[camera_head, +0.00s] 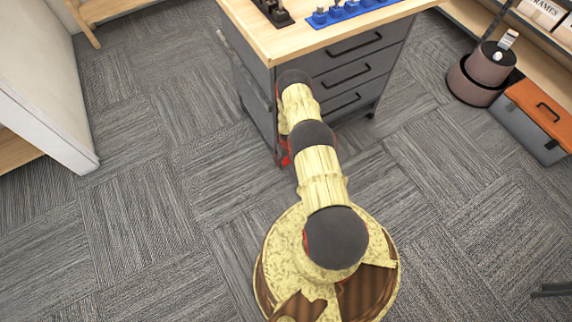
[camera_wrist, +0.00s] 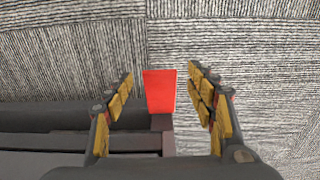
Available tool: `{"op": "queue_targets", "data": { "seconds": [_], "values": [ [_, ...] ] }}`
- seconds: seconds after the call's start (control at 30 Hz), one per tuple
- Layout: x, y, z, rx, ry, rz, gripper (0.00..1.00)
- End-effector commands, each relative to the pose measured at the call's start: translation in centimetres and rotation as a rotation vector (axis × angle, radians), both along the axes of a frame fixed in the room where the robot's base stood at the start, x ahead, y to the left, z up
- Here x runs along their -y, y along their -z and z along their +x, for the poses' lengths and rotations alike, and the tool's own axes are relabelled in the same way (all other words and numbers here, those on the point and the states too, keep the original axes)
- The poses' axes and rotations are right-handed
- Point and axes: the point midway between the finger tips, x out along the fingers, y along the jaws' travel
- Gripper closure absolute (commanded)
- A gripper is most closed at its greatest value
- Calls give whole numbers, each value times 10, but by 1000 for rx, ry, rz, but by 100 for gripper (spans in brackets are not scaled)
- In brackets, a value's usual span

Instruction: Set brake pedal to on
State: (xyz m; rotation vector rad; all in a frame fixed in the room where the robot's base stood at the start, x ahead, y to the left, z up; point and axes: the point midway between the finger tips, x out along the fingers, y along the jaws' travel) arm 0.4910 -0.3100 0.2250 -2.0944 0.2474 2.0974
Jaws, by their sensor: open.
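The brake pedal (camera_wrist: 160,92) is a red, flat tab in the middle of the wrist view, joined to a dark grey part at its lower end. My gripper (camera_wrist: 161,73) is open, with its yellow-padded fingers on the left and right of the pedal. Clear gaps show on both sides and neither finger visibly touches it. I cannot tell the height between them or the pedal's setting. In the head view my arm reaches to the lower left side of the grey drawer cabinet (camera_head: 256,93); it hides the gripper's fingers and the pedal there.
The cabinet has a wooden top (camera_head: 262,33) with a blue tool rack (camera_head: 352,10) on it. A white unit (camera_head: 40,85) stands at the left. A brown round container (camera_head: 470,85) and an orange-grey toolbox (camera_head: 535,118) stand at the right. Carpet around my base is mostly clear.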

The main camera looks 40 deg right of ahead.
Motion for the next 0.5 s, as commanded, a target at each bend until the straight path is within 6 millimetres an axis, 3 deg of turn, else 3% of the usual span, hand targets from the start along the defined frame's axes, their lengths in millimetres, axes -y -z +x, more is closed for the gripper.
{"op": "queue_targets", "data": {
  "seconds": [0.03, 0.2, 0.5],
  "values": [
    [0, 12, 0, 0, 0, 0, 44],
    [0, 31, 1, 2, 0, 0, 44],
    [0, 39, 1, 2, 0, 0, 44]
  ]
}}
